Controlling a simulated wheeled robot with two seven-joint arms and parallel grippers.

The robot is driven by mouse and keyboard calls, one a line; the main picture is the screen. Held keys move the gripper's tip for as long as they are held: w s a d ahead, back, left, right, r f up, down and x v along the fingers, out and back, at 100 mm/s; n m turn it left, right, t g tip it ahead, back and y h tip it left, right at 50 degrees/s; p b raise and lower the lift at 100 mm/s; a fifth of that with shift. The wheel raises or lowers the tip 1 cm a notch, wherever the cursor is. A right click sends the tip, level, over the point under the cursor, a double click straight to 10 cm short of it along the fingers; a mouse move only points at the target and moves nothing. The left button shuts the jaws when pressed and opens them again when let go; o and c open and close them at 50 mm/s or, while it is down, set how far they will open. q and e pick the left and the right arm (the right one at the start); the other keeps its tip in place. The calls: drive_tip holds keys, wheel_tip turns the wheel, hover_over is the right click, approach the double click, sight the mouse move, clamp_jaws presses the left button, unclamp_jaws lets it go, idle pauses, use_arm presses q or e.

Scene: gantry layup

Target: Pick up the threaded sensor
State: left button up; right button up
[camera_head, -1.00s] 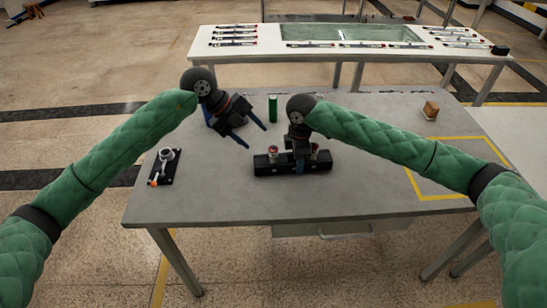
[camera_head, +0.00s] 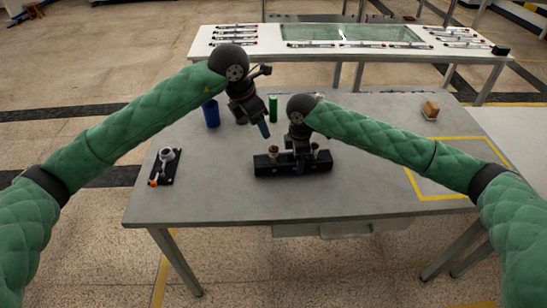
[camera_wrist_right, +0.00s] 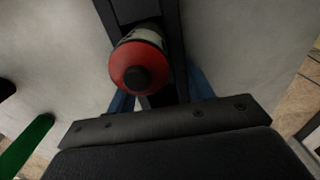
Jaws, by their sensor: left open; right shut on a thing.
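I cannot tell which is the threaded sensor. My right gripper (camera_head: 299,165) is shut across the block's middle, between these parts. The right wrist view shows one red-topped part with a black tip (camera_wrist_right: 137,66) close by, and blue fingers either side of the block (camera_wrist_right: 174,45). My left gripper (camera_head: 264,129) is open, pointing down just above and behind the left part, apart from it.
A green cylinder (camera_head: 273,107) and a blue cup (camera_head: 211,114) stand behind the block. A black plate with a silver holder (camera_head: 167,158) is at left. The table's front is clear.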

sight(273, 147)
use_arm(q)
drive_tip(key=shift+m, duration=0.3)
drive_tip(key=x, duration=0.6)
drive_tip(key=shift+d+f, duration=0.1)
drive_tip(key=shift+f, duration=0.05)
drive_tip(key=shift+d+x, duration=0.2)
drive_tip(key=shift+x, duration=1.15)
drive_tip(key=shift+d+x, duration=0.2)
drive_tip(key=shift+x, duration=1.2)
drive_tip(key=shift+w, duration=0.15)
drive_tip(key=c, duration=1.1)
drive_tip(key=shift+r, duration=0.25)
drive_tip(key=shift+c, duration=0.2)
wheel_tip(273, 147, up, 10)
drive_tip(key=shift+f, duration=0.1)
use_arm(e)
drive_tip(key=o, duration=1.1)
drive_tip(key=shift+r, duration=0.15)
